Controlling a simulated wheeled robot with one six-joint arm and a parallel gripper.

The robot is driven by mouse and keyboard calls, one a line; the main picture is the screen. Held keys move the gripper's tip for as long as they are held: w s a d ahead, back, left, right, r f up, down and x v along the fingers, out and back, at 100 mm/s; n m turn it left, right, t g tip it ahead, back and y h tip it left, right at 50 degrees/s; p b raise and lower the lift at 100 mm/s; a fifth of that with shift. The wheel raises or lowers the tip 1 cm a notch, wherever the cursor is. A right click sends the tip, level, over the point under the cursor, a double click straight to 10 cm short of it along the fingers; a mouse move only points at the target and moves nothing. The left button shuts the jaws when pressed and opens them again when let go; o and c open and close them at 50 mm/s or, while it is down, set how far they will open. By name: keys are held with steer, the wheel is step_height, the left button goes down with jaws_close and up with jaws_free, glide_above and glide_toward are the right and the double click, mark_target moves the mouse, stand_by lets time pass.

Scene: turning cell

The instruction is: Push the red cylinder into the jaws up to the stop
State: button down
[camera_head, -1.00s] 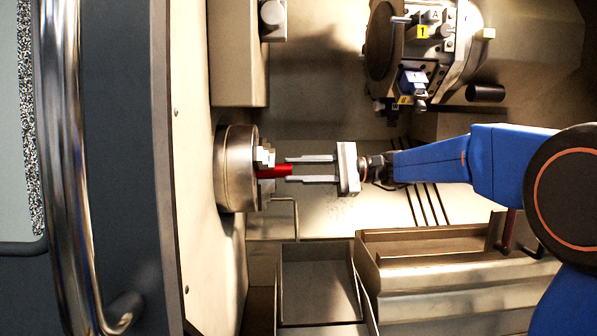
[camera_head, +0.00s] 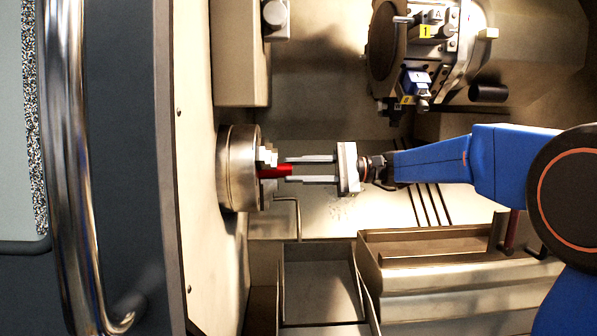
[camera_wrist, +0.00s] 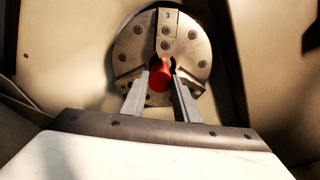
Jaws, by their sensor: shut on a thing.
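The red cylinder (camera_head: 275,171) lies horizontally at the chuck (camera_head: 238,168), its left end among the stepped chuck jaws (camera_head: 266,155) and its right end sticking out. How deep it sits and the stop are hidden. My gripper (camera_head: 287,169) is to the right of the chuck, its two long grey fingers pointing left. The fingertips are at the cylinder's outer end, shut on it. In the wrist view the red cylinder (camera_wrist: 160,74) shows its round end between the fingertips (camera_wrist: 162,82), in front of the chuck face (camera_wrist: 193,47). One chuck jaw (camera_wrist: 167,32) bears a 3.
A tool turret (camera_head: 425,50) with tool holders stands at the upper right. A metal block (camera_head: 238,60) is above the chuck. A bent rod (camera_head: 297,215) and an open tray (camera_head: 318,290) are below. The door with its handle (camera_head: 65,150) is at the left.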

steer(key=c, duration=1.3)
jaws_free()
steer(key=shift+f, duration=0.1)
steer(key=shift+o, duration=0.5)
steer(key=shift+d, duration=0.15)
steer(key=d, duration=0.6)
steer(key=shift+d, duration=0.1)
